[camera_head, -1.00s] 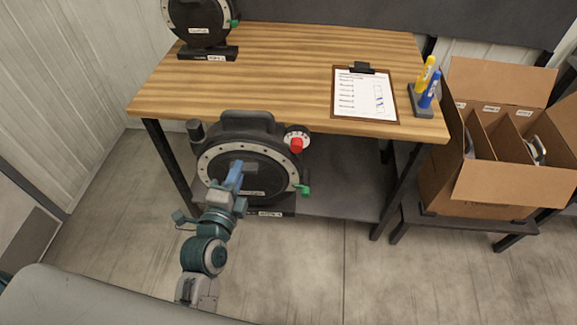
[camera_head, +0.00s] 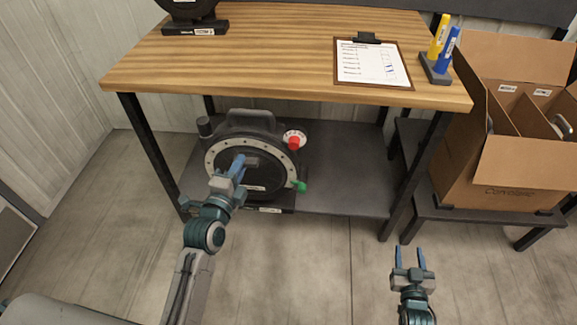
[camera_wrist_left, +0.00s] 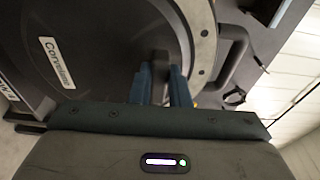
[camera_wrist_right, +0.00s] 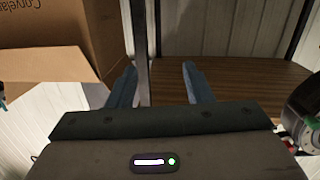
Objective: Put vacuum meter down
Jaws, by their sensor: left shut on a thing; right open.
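The vacuum meter (camera_head: 262,174), a black round housing with a pale ring, a red knob and a green lever, stands upright at the lower shelf (camera_head: 345,185) under the bench. Its base is at shelf level; I cannot tell whether it bears fully on the shelf. My left gripper (camera_head: 240,165) is shut on the grip at the middle of its face. In the left wrist view the fingers (camera_wrist_left: 161,88) clasp this dark grip, and the meter (camera_wrist_left: 95,50) fills much of the picture. My right gripper (camera_head: 411,256) is open and empty, in front of the bench at the right.
The wooden bench top (camera_head: 270,50) overhangs the meter. On it are a second black meter (camera_head: 192,25), a clipboard (camera_head: 371,63) and a holder with yellow and blue markers (camera_head: 436,68). A cardboard box (camera_head: 520,165) stands on a low stand at right. The shelf's right part is clear.

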